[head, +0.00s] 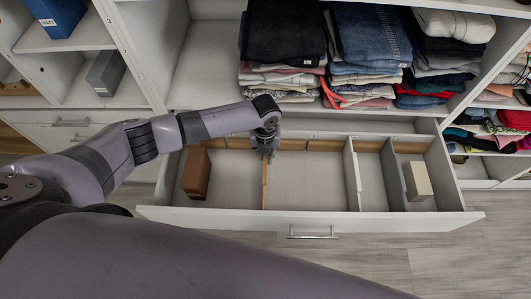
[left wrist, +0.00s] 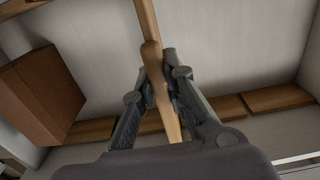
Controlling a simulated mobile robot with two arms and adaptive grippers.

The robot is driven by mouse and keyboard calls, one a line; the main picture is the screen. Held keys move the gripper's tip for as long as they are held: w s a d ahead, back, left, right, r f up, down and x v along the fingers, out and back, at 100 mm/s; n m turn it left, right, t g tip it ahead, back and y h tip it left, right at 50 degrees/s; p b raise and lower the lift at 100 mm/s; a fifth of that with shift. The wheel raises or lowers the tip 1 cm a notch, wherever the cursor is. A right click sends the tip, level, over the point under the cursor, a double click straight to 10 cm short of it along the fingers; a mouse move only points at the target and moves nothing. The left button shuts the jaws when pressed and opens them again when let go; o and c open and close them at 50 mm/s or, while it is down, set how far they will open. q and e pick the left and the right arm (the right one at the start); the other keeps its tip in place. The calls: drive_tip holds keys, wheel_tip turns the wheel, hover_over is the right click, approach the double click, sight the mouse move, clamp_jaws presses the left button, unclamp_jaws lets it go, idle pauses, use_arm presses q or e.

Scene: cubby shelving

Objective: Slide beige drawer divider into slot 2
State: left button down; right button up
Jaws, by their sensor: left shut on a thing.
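The beige drawer divider (head: 265,183) is a thin upright panel seen nearly edge-on inside the open white drawer (head: 311,218). It runs front to back, left of the drawer's middle. My left gripper (head: 268,150) is shut on it near its far end, close to the back wall. In the left wrist view my left gripper (left wrist: 156,78) has a finger on each side of the divider (left wrist: 148,22). Wooden strips (left wrist: 278,97) with gaps between them line a drawer wall. I cannot tell whether the divider's ends sit in a slot. My right gripper is not in view.
A brown box (head: 196,173) stands at the drawer's left; it also shows in the left wrist view (left wrist: 40,95). A white divider (head: 352,178) and a grey divider (head: 394,180) stand further right, with a cream box (head: 417,181) beyond. Folded clothes (head: 372,45) fill the shelf above.

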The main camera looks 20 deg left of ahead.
use_arm(q)
drive_tip(key=shift+f+b, duration=1.55)
drive_tip(key=shift+f, duration=0.6)
drive_tip(key=c, duration=1.6)
unclamp_jaws()
drive_tip(key=shift+o, duration=0.2)
wheel_tip(320, 180, up, 12)
drive_tip(key=shift+r, duration=0.1)
